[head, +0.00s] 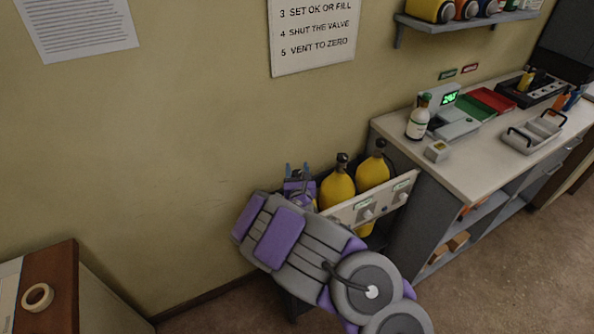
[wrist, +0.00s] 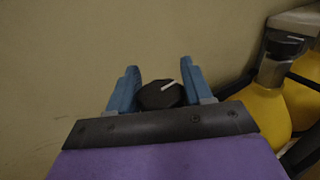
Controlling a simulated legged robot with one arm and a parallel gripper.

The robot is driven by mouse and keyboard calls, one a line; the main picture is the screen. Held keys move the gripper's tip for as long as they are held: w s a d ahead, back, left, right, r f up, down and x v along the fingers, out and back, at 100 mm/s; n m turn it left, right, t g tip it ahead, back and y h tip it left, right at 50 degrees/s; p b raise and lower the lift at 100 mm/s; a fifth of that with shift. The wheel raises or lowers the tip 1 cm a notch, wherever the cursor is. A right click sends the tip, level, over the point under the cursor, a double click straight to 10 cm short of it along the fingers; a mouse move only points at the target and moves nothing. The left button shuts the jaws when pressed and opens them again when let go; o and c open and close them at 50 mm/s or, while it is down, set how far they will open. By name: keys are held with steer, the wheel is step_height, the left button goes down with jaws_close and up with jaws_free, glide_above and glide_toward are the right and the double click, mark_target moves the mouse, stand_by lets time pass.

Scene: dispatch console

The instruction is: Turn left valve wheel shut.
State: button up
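A black valve wheel (wrist: 160,96) with a white mark line sits between my gripper's two blue fingers in the wrist view. My gripper (head: 297,171) is at the left end of the cylinder row, with a finger on each side of the wheel. The wheel about fills the gap; whether the fingers press on it I cannot tell. The white line slants up to the right. The cylinder under this wheel is hidden by my gripper and arm. To the right, another yellow cylinder (head: 337,190) has its own black wheel (wrist: 284,45).
A further yellow cylinder (head: 372,172) stands to the right, behind a pale panel with knobs (head: 370,202). The counter (head: 480,168) at right holds a bottle (head: 419,118) and trays. A brown cabinet (head: 55,290) stands at lower left. The wall is close behind the cylinders.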

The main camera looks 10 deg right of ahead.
steer(key=c, duration=0.5)
steer(key=shift+c, duration=0.2)
